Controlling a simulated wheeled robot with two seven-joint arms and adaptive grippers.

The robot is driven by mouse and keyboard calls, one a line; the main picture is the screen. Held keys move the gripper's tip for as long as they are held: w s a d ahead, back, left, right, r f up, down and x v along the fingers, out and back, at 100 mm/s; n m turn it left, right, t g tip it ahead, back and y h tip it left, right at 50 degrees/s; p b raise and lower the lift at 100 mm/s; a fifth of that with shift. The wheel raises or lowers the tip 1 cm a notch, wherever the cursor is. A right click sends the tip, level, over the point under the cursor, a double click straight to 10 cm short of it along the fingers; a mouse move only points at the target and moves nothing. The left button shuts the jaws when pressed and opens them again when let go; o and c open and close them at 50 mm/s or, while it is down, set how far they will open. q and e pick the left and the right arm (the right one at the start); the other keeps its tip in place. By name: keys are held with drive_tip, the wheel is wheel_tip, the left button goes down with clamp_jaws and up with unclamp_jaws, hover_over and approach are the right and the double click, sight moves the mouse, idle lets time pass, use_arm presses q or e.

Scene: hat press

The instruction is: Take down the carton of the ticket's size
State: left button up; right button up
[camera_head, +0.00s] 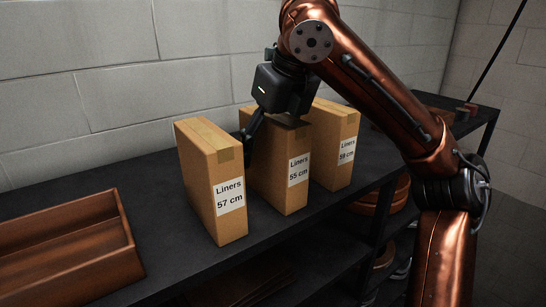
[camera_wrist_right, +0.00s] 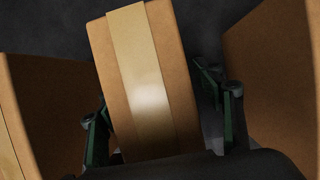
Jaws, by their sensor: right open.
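Three upright brown cartons stand in a row on the dark shelf. The left carton (camera_head: 214,185) reads "Liners 57 cm", the middle carton (camera_head: 278,178) "Liners 55 cm". The right carton (camera_head: 335,150) has small print that looks like 59 cm. My right gripper (camera_head: 272,122) points down over the middle carton, jaws open. In the right wrist view, its fingers (camera_wrist_right: 163,118) stand on either side of the middle carton's taped top (camera_wrist_right: 140,75), with a gap showing by the right finger. Contact on the left cannot be told. No ticket shows. My left gripper is out of view.
A brown wooden tray (camera_head: 68,250) stands on the shelf (camera_head: 165,262) at the left. The neighbouring cartons flank the gripper closely. A block wall (camera_head: 110,80) is behind. Round brown items (camera_head: 388,200) sit on a lower level at the right.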

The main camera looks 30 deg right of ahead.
drive_tip(key=shift+f, duration=0.1)
drive_tip(key=shift+c, duration=0.5)
drive_tip(key=c, duration=1.3)
